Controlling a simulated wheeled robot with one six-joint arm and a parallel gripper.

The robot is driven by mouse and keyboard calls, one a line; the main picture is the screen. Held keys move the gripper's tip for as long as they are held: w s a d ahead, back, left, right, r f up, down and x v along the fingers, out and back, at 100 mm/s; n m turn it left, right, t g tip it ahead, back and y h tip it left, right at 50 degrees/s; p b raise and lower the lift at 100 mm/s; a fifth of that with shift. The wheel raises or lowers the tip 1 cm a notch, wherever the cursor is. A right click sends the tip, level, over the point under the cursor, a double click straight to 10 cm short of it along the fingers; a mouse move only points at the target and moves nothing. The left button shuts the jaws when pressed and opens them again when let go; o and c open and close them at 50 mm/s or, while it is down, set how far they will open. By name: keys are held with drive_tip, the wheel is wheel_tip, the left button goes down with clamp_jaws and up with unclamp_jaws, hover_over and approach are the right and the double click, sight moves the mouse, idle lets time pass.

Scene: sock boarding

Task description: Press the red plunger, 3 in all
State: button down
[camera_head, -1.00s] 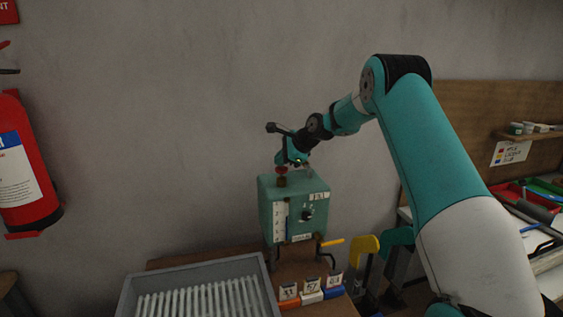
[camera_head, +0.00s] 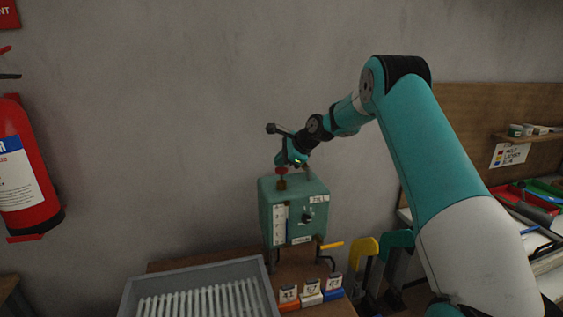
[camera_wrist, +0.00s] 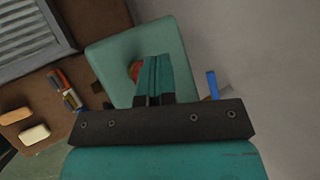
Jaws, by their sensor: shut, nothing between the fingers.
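The red plunger (camera_head: 281,170) stands on top of the green box (camera_head: 268,210), which has a white scale and a dark knob on its front. My gripper (camera_head: 283,163) is shut and empty, pointing down right over the plunger. In the head view its tips look to be at or just above the plunger head; I cannot tell whether they touch. In the wrist view the shut fingers (camera_wrist: 153,92) cover most of the plunger, and only a red-orange edge (camera_wrist: 134,70) shows beside them, above the box top (camera_wrist: 108,62).
A grey tray (camera_head: 133,297) with white rods stands on the wooden bench, front left of the box. Several labelled blocks (camera_head: 311,298) lie in front of the box, below a yellow-handled lever (camera_head: 332,245). A fire extinguisher (camera_head: 22,180) hangs at left.

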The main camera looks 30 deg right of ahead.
drive_tip(key=shift+r+p, duration=1.1)
drive_tip(key=shift+r, duration=0.3)
drive_tip(key=shift+r, duration=0.1)
wheel_tip(320, 180, up, 5)
drive_tip(key=p, duration=0.4)
idle(1.8)
drive_tip(key=r+n+b, duration=0.1)
drive_tip(key=n, duration=0.4)
drive_tip(key=r+n+b, duration=0.1)
drive_tip(key=n, duration=0.5)
drive_tip(key=d+r+n+b, duration=0.1)
drive_tip(key=n+b, duration=0.1)
drive_tip(key=n, duration=0.3)
drive_tip(key=shift+w+r+n+h, duration=0.2)
drive_tip(key=shift+r+n+h, duration=0.1)
drive_tip(key=shift+n+h, duration=0.1)
